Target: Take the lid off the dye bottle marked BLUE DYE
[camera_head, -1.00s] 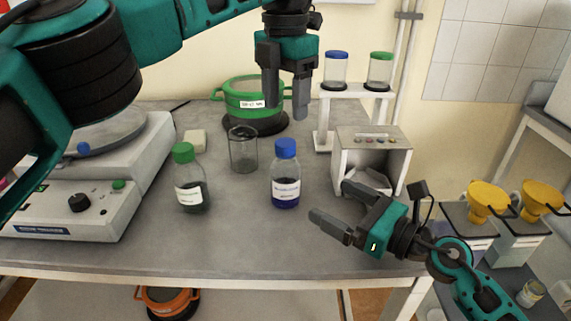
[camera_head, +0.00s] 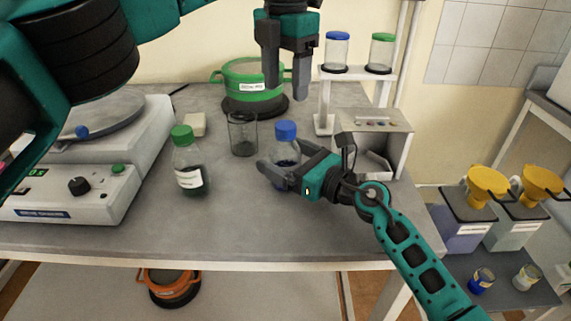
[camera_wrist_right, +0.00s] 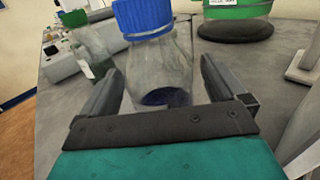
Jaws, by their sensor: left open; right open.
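The blue-capped bottle (camera_head: 287,151) of dark blue liquid stands upright on the grey bench, its blue lid (camera_head: 286,130) on. Its label is hidden by my right gripper in the head view. My right gripper (camera_head: 270,172) is open, its fingers on either side of the bottle's body. In the right wrist view the bottle (camera_wrist_right: 160,68) stands between the spread fingers, with the lid (camera_wrist_right: 143,16) at the top; I cannot tell whether they touch it. My left gripper (camera_head: 286,96) is open and empty, high above the bench behind the bottle.
A green-capped bottle (camera_head: 189,162) stands to the left, with a glass beaker (camera_head: 243,135) between and behind. A green pot (camera_head: 254,98) is at the back, a small white stand (camera_head: 345,80) with two jars at back right. A grey box (camera_head: 372,122) is close on the right.

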